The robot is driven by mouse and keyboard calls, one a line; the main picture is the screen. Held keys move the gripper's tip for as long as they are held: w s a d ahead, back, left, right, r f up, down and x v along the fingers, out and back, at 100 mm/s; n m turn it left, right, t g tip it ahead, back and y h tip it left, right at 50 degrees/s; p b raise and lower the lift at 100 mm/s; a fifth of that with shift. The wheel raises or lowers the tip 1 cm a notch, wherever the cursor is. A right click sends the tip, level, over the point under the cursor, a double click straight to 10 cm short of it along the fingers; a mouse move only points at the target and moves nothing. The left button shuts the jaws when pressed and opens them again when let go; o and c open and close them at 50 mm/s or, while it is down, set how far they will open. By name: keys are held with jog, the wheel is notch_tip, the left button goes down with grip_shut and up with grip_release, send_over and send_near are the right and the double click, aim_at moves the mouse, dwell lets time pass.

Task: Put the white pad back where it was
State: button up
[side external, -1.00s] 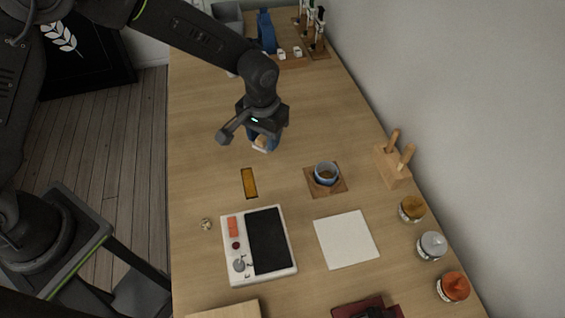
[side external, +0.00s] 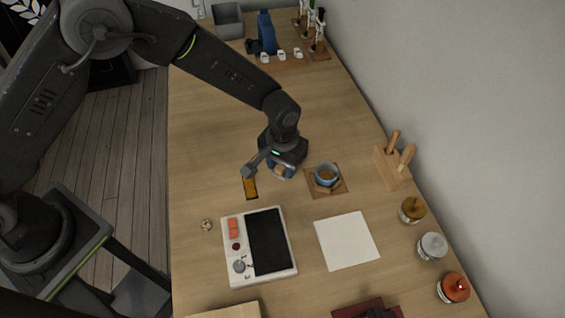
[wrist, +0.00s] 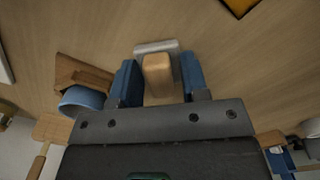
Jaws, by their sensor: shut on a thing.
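My gripper (side external: 281,172) is over the wooden table, left of the blue cup. In the wrist view my gripper (wrist: 158,84) has its blue fingers shut on a light wooden block, which is the handle of the white pad. The white pad (wrist: 156,47) shows as a pale strip at the far end of that handle, beyond the fingertips. I cannot tell how high it is above the table. Several small white blocks (side external: 281,56) stand on a wooden rack (side external: 290,63) at the far end. I cannot tell whether they are pads of the same kind.
The blue cup (side external: 327,172) stands on a brown square mat (side external: 343,189). A white-and-black device (side external: 268,240), white sheet (side external: 347,240), several jars and a wooden tool block (side external: 389,170) are nearer. The table's far middle is clear.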

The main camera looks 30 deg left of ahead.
jog(key=shift+f, duration=0.15)
jog(key=o, duration=0.9)
notch_tip(320, 180, up, 12)
jog(key=shift+r, duration=0.2)
